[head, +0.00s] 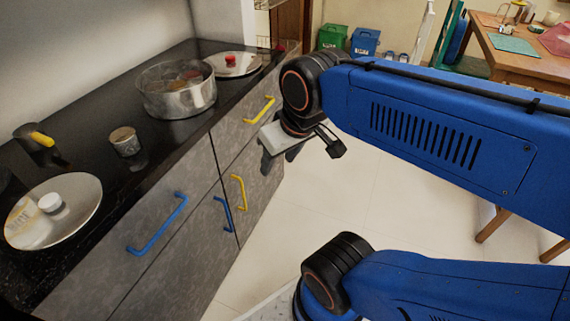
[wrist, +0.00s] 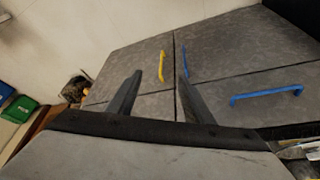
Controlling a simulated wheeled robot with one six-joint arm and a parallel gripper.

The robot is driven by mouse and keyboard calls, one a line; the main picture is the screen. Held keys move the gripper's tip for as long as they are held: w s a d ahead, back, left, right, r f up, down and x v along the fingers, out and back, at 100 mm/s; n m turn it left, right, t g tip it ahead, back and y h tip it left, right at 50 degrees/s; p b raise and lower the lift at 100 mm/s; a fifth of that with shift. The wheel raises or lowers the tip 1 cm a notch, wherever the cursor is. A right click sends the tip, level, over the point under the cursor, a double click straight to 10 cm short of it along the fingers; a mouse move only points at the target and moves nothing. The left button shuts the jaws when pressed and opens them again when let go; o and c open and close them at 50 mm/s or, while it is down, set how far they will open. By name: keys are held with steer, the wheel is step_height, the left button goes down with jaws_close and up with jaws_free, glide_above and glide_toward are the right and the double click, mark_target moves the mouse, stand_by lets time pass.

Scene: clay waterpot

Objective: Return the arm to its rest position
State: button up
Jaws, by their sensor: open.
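My gripper (head: 284,150) hangs in front of the grey cabinet fronts, at the end of my blue arm in the head view. In the wrist view my gripper (wrist: 156,88) shows two dark fingers spread apart with nothing between them. The fingers point toward the cabinet (wrist: 215,45) doors, near a yellow handle (wrist: 162,66) and a blue handle (wrist: 268,94). I cannot tell the exact gap to the doors.
A wooden table (head: 515,60) stands at the back right. Pale floor (head: 320,200) right of the cabinet is open.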

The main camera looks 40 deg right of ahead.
steer(key=shift+s+d+f+m, duration=0.3)
steer(key=shift+s+d+f, duration=0.2)
steer(key=shift+f, duration=0.2)
